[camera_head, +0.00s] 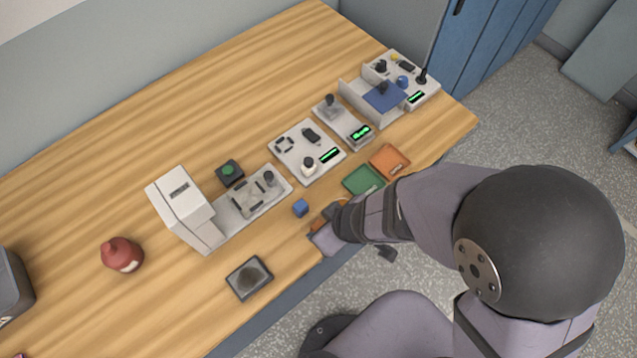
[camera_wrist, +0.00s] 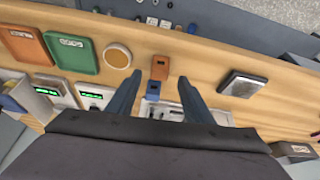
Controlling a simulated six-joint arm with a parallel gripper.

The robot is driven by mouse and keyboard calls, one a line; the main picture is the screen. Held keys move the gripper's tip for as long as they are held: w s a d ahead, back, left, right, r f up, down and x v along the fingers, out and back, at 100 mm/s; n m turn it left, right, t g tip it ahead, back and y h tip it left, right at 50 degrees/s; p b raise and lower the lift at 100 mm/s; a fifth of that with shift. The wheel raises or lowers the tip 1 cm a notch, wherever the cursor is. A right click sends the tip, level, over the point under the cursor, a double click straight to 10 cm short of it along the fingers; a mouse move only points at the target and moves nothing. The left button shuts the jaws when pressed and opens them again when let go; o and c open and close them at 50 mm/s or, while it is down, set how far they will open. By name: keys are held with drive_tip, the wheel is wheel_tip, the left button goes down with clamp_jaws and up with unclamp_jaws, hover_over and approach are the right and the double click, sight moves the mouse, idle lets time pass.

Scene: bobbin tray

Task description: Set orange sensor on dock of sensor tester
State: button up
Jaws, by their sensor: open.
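The orange sensor (camera_wrist: 160,67) is a small orange block with a dark slot, lying on the table between my fingertips in the wrist view, apart from both. In the head view my arm hides most of it. My gripper (camera_wrist: 158,80) is open and empty above the table. A blue block (camera_wrist: 153,95) lies just beside the sensor and also shows in the head view (camera_head: 300,208). Several light-coloured devices stand in a row; the one with a tall housing (camera_head: 183,205) and flat plate is nearest. I cannot tell which is the sensor tester.
Green (camera_head: 363,180) and orange (camera_head: 390,161) trays lie near the front edge. The back of the table is clear.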

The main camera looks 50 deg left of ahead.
drive_tip(key=b+x, duration=0.3)
drive_tip(key=x, duration=0.2)
drive_tip(key=shift+w+f, duration=0.1)
clamp_jaws()
wheel_tip(320, 180, up, 10)
drive_tip(key=p, duration=0.9)
